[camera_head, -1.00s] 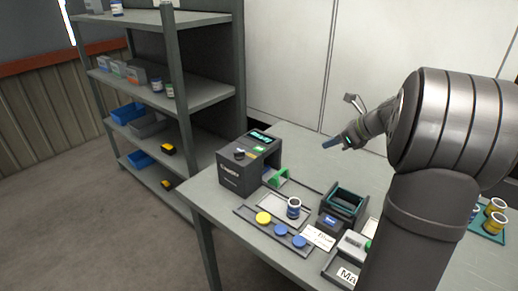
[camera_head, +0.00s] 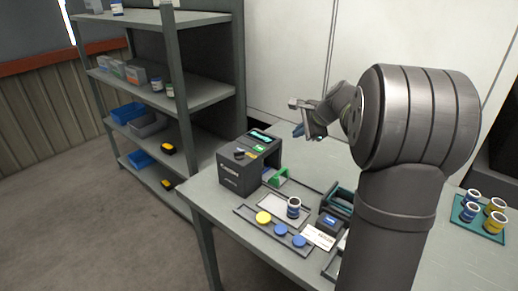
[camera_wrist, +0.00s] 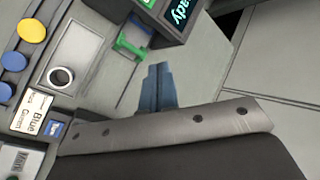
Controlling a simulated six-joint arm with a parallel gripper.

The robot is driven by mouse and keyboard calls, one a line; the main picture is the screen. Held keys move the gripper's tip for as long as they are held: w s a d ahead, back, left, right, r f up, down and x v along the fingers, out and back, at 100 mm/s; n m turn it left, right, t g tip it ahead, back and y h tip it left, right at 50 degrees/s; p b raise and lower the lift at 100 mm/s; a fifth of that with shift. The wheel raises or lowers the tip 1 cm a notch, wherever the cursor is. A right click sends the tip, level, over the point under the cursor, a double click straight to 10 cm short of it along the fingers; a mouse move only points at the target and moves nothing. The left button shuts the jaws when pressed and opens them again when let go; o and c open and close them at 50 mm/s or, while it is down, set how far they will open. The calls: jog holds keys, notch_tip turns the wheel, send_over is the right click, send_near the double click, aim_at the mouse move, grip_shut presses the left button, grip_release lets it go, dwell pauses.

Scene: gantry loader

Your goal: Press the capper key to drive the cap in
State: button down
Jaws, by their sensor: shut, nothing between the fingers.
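The capper (camera_head: 238,178) is a dark grey box on the table's left part, with a lit display (camera_head: 262,136) on top. A green key (camera_head: 259,148) sits below the display; its edge shows at the top of the wrist view (camera_wrist: 148,3), beside the display reading "Ready" (camera_wrist: 180,12). My gripper (camera_head: 298,132) is in the air to the right of the capper, apart from it. Its blue fingers (camera_wrist: 156,85) are shut and empty. A green bracket (camera_head: 278,177) stands at the capper's front. I cannot see a jar or cap inside the capper.
A small jar (camera_head: 293,208) stands near a tray with a yellow cap (camera_head: 263,218) and blue caps (camera_head: 280,230). A dark open box (camera_head: 340,199) is to the right. A teal tray (camera_head: 467,227) holds several jars. A shelf (camera_head: 205,100) stands behind left.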

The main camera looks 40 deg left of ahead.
aim_at(260, 150)
jog(key=s+a+r+n+t, duration=0.1)
jog(key=s+a+n, duration=0.1)
jog(key=a+n, duration=0.3)
jog(key=s+a+r+n+t, duration=0.1)
jog(key=s+a+r+n, duration=0.1)
jog(key=a+n, duration=0.4)
jog(key=shift+a+n+y, duration=0.3)
jog(key=shift+a, duration=0.3)
jog(key=shift+s, duration=0.1)
jog(key=shift+f, duration=4.35)
jog(key=shift+f, duration=0.1)
jog(key=shift+f, duration=0.3)
